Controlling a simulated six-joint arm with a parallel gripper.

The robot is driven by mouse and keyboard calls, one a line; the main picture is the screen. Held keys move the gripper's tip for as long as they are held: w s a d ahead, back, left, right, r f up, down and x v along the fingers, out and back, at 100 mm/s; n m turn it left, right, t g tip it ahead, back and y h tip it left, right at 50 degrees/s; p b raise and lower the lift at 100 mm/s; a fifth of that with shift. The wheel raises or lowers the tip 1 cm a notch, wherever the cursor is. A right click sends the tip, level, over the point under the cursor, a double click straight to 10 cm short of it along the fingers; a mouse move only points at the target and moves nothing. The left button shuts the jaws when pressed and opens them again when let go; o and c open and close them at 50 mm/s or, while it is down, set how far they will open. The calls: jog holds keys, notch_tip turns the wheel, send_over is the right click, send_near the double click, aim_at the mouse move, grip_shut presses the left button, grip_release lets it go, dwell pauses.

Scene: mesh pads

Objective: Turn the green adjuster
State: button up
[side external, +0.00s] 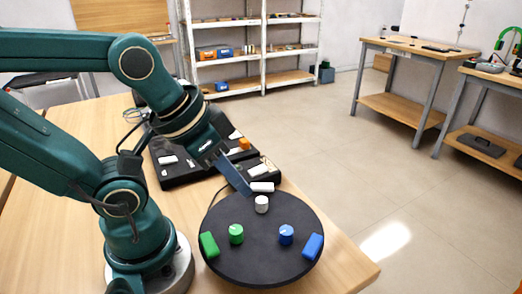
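The green adjuster looks like a short round green knob (236,234) with a pale mark on top. It stands upright on the left part of a round black disc (262,265). A green block (209,245) lies just left of it, near the disc's edge. My gripper (246,191) points down over the disc's far edge, behind and above the green knob and apart from it. Its tip is close to a white knob (261,204); I cannot tell whether they touch. The fingers overlap in this view, so their opening is hidden.
A blue knob (286,234) and a blue block (312,247) are on the disc's right. A white block (262,187) is at its far edge. Black trays (172,180) with small parts lie behind. The wooden table (345,262) is clear at right.

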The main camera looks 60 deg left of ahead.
aim_at(236, 229)
jog(key=o, duration=0.5)
jog(key=shift+s, duration=0.15)
jog(key=shift+o, duration=1)
jog(key=shift+s+d+r+n+g, duration=0.1)
jog(key=shift+s+r+n+g, duration=0.05)
jog(key=shift+n+g, duration=0.15)
jog(key=n+g, duration=0.2)
jog(key=f+g, duration=0.1)
jog(key=g, duration=0.1)
jog(key=shift+w+n+h, duration=0.3)
jog(key=shift+n, duration=0.1)
jog(key=f+g, duration=0.1)
jog(key=w+f+n+g+h, duration=0.1)
jog(key=g, duration=0.1)
jog(key=a+f+n+g, duration=0.1)
jog(key=shift+w+a+f, duration=0.1)
jog(key=shift+w+f, duration=0.05)
jog(key=shift+w, duration=0.1)
jog(key=shift+s+a+f+n+g+h, duration=0.1)
jog(key=shift+f+n+g+h, duration=0.2)
jog(key=shift+f+g, duration=0.2)
jog(key=shift+x, duration=2.4)
